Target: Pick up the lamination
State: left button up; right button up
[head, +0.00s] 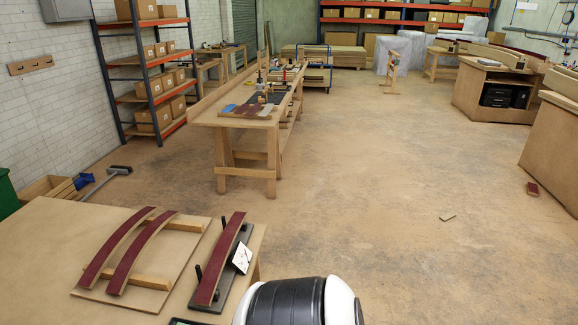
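Two curved dark-red laminations lie side by side on a low wooden rack at the lower left: a left one (117,245) and a middle one (141,251). The rack has a flat base board (187,246) and two crossbars (150,281). A third dark-red lamination (219,259) lies to their right on a dark narrow fixture (238,245) with black upright pegs.
These things are on a brown tabletop (50,235), whose right edge is near the fixture. A long workbench (232,116) with tools stands beyond. A shelf rack with boxes (150,90) is at the left wall.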

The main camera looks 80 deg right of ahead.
aim_at(204, 295)
jog(key=k+l+z, duration=0.1)
jog(key=z, duration=1.9)
jog(key=i+l+u, duration=0.15)
jog(key=u, duration=0.25)
jog(key=i+l+u, duration=0.1)
jog(key=l+u, duration=0.25)
jog(key=i+l+u, duration=0.1)
jog(key=l+u, duration=0.15)
jog(key=u, duration=0.15)
